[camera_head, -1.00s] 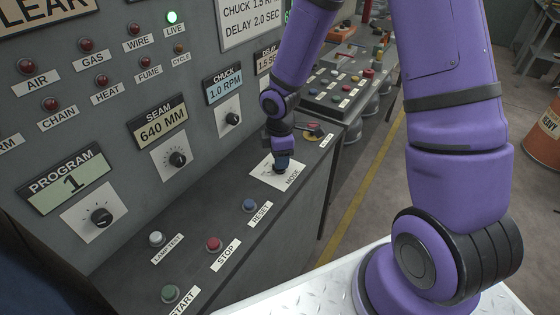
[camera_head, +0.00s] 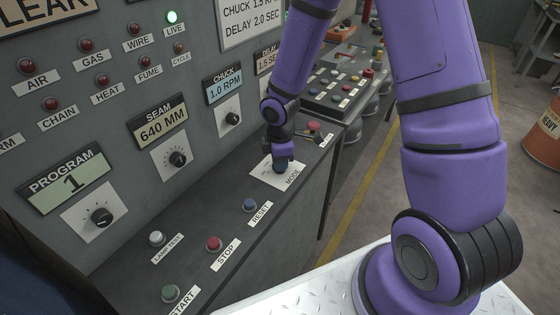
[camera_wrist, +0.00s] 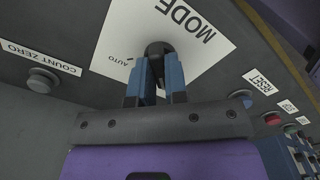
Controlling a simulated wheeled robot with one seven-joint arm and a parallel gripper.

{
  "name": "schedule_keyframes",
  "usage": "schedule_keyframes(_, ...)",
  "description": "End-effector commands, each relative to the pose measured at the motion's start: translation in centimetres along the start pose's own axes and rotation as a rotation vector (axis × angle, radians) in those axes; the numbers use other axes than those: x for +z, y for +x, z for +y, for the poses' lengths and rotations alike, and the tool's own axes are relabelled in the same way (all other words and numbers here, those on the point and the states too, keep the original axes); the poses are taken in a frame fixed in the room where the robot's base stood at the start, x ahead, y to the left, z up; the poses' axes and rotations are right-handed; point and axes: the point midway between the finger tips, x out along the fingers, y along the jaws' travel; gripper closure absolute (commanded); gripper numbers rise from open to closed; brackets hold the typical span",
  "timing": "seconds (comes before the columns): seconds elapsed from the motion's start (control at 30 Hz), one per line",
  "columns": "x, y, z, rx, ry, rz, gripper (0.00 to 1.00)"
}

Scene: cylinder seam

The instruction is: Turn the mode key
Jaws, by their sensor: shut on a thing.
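The mode key is a dark round knob (camera_wrist: 158,50) on a white plate marked MODE (camera_wrist: 190,22) in the wrist view. The word AUTO is readable on the plate, left of the knob; any other marks are hidden. My gripper (camera_wrist: 156,76) is shut on the knob, one blue-grey finger on each side of it. In the head view my gripper (camera_head: 282,164) points down onto the MODE plate (camera_head: 264,172) on the sloped desk, and it hides the key there.
RESET (camera_head: 249,205), STOP (camera_head: 214,243), LAMP TEST (camera_head: 156,239) and START (camera_head: 170,293) buttons lie on the desk left of and nearer than the plate. A COUNT ZERO button (camera_wrist: 43,80) is beside the plate. The upright panel (camera_head: 215,60) rises close behind.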

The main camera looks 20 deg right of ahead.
Motion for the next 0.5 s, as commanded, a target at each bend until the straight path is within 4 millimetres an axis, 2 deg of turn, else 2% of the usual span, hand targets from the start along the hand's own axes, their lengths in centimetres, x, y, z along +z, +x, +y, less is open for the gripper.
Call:
schedule_keyframes(0.27, 0.03, -0.04, 0.07, 0.001, 0.105, 0.0, 1.0)
schedule_keyframes(0.5, 0.01, -0.05, 0.06, 0.001, 0.294, 0.0, 1.0)
